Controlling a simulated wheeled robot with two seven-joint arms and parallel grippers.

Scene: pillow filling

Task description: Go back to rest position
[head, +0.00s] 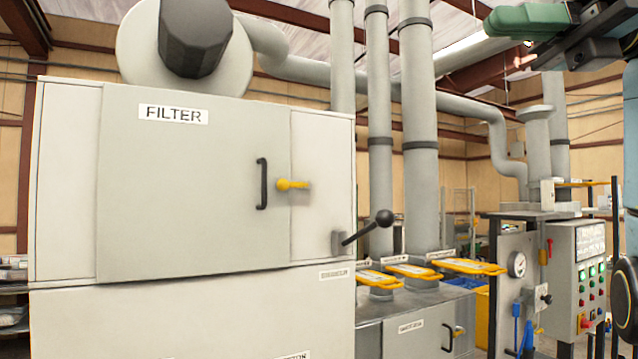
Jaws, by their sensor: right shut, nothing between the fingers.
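My right gripper (528,40) is high in the top right corner, shut and empty. It is seen partly, with dark and green parts, and hangs in the air clear of the machines. The rest of my right arm (628,140) runs down the right edge of the view. My left gripper is not in view.
A large grey cabinet with a closed FILTER door (185,200), a yellow latch (292,184) and a black-knobbed lever (365,228) fills the left. Yellow slide plates (468,266) sit by vertical pipes (420,130). A control panel (590,275) with buttons stands at the right.

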